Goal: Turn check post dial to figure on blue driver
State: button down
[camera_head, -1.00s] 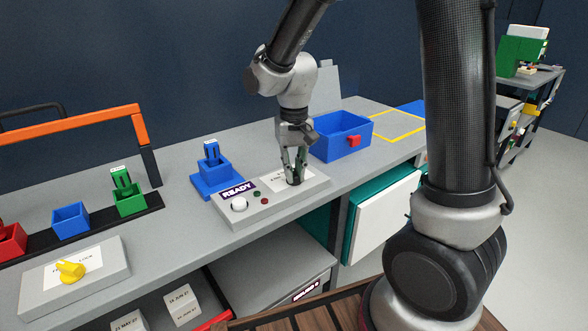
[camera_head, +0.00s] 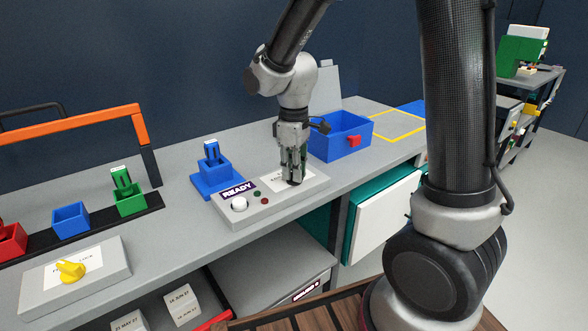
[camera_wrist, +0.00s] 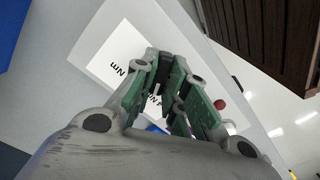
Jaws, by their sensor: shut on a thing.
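A yellow dial panel (camera_head: 75,272), a green driver (camera_head: 123,180) and an orange rail (camera_head: 84,127) are at the left. A yellow taped square (camera_head: 398,126) at the back right is empty.

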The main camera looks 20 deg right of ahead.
jog(key=shift+n, duration=0.9)
jog(key=c, duration=1.4)
grip_release()
jog(key=shift+c, duration=0.2)
notch_tip(320, 180, up, 12)
